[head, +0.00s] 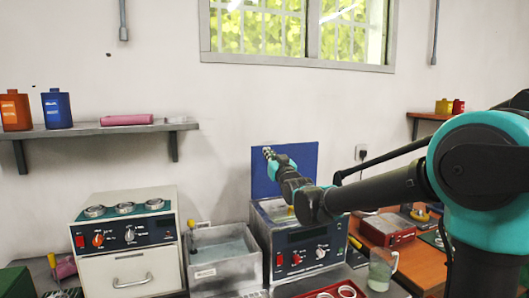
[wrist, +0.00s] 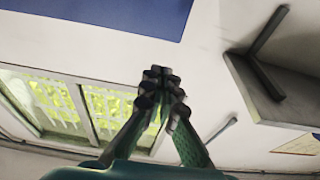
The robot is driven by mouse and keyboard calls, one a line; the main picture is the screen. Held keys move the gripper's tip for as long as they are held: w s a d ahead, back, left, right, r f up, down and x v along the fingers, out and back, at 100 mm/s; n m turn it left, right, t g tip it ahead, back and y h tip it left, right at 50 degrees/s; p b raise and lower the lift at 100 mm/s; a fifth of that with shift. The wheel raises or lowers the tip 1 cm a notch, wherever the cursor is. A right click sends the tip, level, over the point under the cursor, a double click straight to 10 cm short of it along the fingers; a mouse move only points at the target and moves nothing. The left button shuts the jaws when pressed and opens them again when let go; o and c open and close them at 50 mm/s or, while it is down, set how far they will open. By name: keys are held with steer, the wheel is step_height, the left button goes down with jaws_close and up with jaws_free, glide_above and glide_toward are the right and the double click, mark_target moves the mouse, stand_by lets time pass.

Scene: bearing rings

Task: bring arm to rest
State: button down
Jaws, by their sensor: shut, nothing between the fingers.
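My arm reaches in from the right of the head view, over the bench. My gripper (head: 268,153) is at its far end, in front of the blue panel (head: 305,160) that stands up behind the control box. In the wrist view my gripper (wrist: 165,80) has its fingertips together, shut and empty. Bearing rings (head: 347,291) lie at the bottom edge of the head view, partly cut off.
A metal basin (head: 222,262) and a white heater unit (head: 128,250) with rings on top stand left of the control box (head: 305,247). A glass beaker (head: 381,270) and a red box (head: 388,231) are to the right. A wall shelf (head: 95,130) hangs at left.

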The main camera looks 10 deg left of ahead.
steer(key=r+v, duration=0.1)
steer(key=v, duration=0.4)
steer(key=s+d+f+m+g+h, duration=0.2)
steer(key=s+d+f+g+h, duration=0.15)
steer(key=d+f, duration=0.85)
steer(key=s+d+f+m+g+h, duration=0.25)
steer(key=d+f+h, duration=0.25)
steer(key=d+f, duration=0.7)
steer(key=s+d+f+m+g+h, duration=0.1)
steer(key=s+d+f+g, duration=0.1)
steer(key=s+d+f, duration=0.4)
steer(key=s+d+f+m+g+h, duration=0.1)
steer(key=s+d+f+g, duration=0.2)
steer(key=s+f, duration=0.45)
steer(key=s+d+f+g+h, duration=0.15)
steer(key=s+d+f, duration=0.3)
steer(key=s, duration=0.45)
step_height(320, 180, up, 10)
steer(key=shift+r, duration=0.25)
steer(key=shift+d+g, duration=0.15)
steer(key=shift+g, duration=0.1)
step_height(320, 180, down, 10)
